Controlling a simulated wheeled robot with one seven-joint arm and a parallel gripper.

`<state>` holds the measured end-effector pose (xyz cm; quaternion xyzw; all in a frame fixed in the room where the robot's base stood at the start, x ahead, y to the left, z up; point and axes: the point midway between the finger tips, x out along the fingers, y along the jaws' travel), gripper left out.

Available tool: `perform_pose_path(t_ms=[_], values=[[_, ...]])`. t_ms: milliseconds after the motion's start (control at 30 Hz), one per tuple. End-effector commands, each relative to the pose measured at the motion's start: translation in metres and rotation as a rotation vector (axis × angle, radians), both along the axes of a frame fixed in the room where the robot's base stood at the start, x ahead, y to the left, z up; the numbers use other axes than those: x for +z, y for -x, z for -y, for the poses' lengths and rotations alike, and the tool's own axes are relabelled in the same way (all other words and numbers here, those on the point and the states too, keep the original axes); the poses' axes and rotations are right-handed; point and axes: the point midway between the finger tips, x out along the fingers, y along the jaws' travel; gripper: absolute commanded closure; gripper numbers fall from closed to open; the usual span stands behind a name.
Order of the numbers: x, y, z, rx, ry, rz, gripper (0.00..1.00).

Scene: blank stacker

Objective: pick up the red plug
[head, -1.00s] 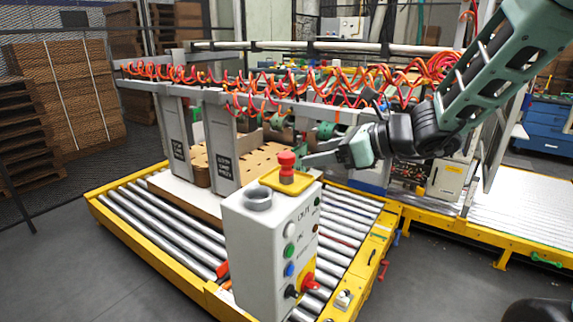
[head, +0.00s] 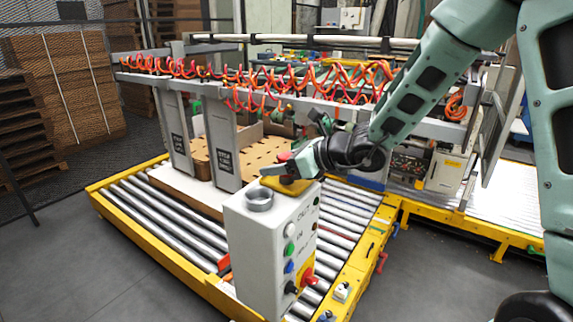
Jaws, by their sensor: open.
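The red plug (head: 284,156) is on the yellow square plate (head: 270,183) on top of the white control box (head: 256,237). Only a small part of its red top shows behind my gripper. My gripper (head: 282,173) is low over the plate, at the plug, with its fingers pointing left. It is open. The near finger hides most of the plug, and I cannot tell whether the fingers touch it or stand on both sides of it. A grey round socket (head: 260,199) is on the box top, just in front of the plate.
The box front carries coloured buttons and a red rotary switch (head: 306,277). A roller conveyor (head: 160,225) with yellow edges surrounds the box. A grey frame with coiled orange hoses (head: 290,80) stands behind, close to my arm. Open floor (head: 70,270) lies at the left.

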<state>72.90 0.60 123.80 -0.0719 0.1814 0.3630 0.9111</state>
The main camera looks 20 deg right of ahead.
Motion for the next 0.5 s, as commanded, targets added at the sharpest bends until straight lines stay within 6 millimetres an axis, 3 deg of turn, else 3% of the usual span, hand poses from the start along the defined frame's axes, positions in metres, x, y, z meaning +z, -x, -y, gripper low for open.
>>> perform_pose_path(t_ms=[167, 333, 367, 500], values=[[-0.0002, 0.0001, -0.0001, 0.000, 0.001, 0.001, 0.39], [-0.0001, 0.0002, 0.0000, 0.000, 0.001, 0.001, 0.83], [-0.0001, 0.0001, 0.0001, 0.000, 0.001, 0.001, 0.88], [0.0001, 0.0001, 0.0001, 0.000, 0.001, 0.001, 0.88]])
